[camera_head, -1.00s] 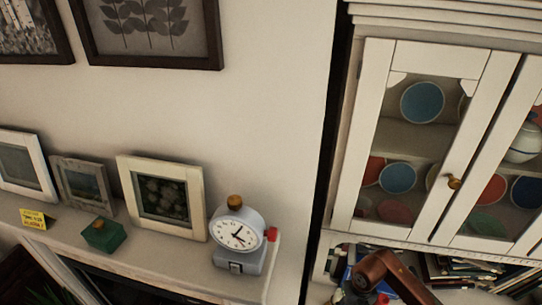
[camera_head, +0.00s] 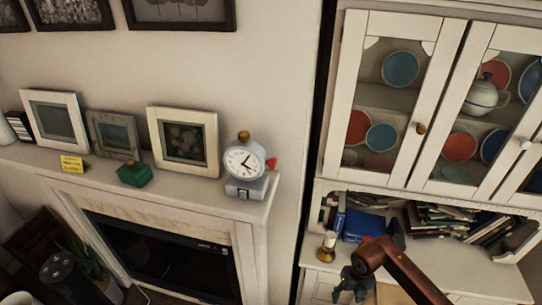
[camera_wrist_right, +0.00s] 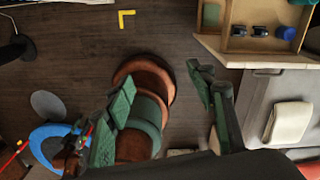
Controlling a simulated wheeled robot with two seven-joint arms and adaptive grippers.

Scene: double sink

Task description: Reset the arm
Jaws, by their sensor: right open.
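My right arm comes in at the bottom right of the head view as a brown link. Its dark right gripper (camera_head: 354,287) is at the bottom edge, in front of the white cabinet's lower part. In the right wrist view the two green-padded fingers of the gripper (camera_wrist_right: 160,78) are spread wide with nothing between them in their grasp. Behind them lie the floor and brown and green round parts. My left gripper is not in view.
A white cabinet (camera_head: 425,180) with glass doors holds plates and books. A clock (camera_head: 244,162), a green box (camera_head: 135,173) and picture frames (camera_head: 184,141) stand on the mantel above a dark fireplace (camera_head: 165,255). The wrist view shows open wooden floor (camera_wrist_right: 70,60) and a wooden box (camera_wrist_right: 262,22).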

